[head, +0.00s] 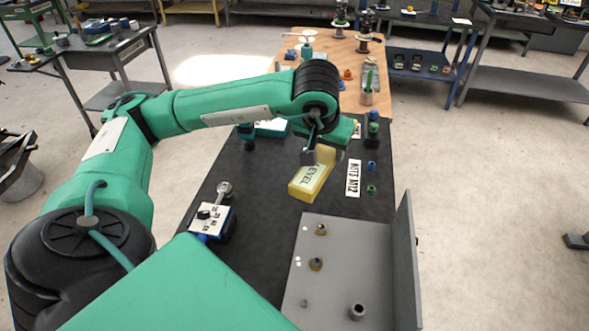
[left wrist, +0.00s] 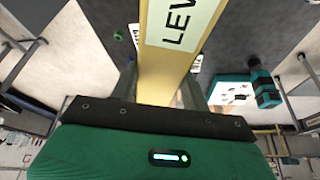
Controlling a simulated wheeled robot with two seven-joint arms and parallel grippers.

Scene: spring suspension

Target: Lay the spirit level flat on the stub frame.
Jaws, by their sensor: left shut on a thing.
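The spirit level (head: 312,178) is a yellow bar with a white label reading LEVEL. My left gripper (head: 323,155) is shut on it near its far end, and the green arm link hides part of the grip. In the left wrist view the level (left wrist: 170,70) runs up between the two fingers. Whether it touches the dark mat cannot be told. The stub frame (head: 335,245) is a grey plate with several short stubs and an upright right wall. It lies at the near right, just in front of the level. My right gripper is not in view.
A label reading NUTS M12 (head: 353,178) lies right of the level, with small blue and green nuts beside it. A white-topped box (head: 212,219) with a round-headed part stands at the left. The dark mat (head: 255,190) between is clear.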

